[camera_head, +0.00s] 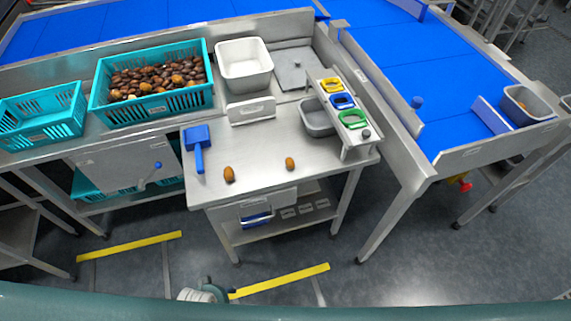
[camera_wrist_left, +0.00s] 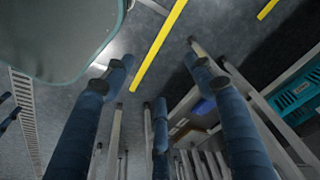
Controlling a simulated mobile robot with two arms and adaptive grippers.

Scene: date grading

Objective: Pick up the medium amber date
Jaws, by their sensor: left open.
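Two amber-brown dates lie apart on the steel worktable (camera_head: 255,150) in the head view. The left date (camera_head: 229,174) looks a little larger and lies near the front edge. The right date (camera_head: 290,163) looks smaller and lies nearer the table's middle right. I cannot tell for sure which is the medium one. My left gripper (camera_wrist_left: 160,85) shows in its wrist view with its dark blue fingers spread, empty, over the floor and away from the dates. No gripper shows clearly in the head view.
A blue scoop (camera_head: 198,147) lies left of the dates. A gauge stand with yellow, blue and green rings (camera_head: 351,119) stands at the right over a grey bin (camera_head: 317,118). A white tub (camera_head: 244,64) and a teal crate of dates (camera_head: 150,108) stand behind. The table's front middle is clear.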

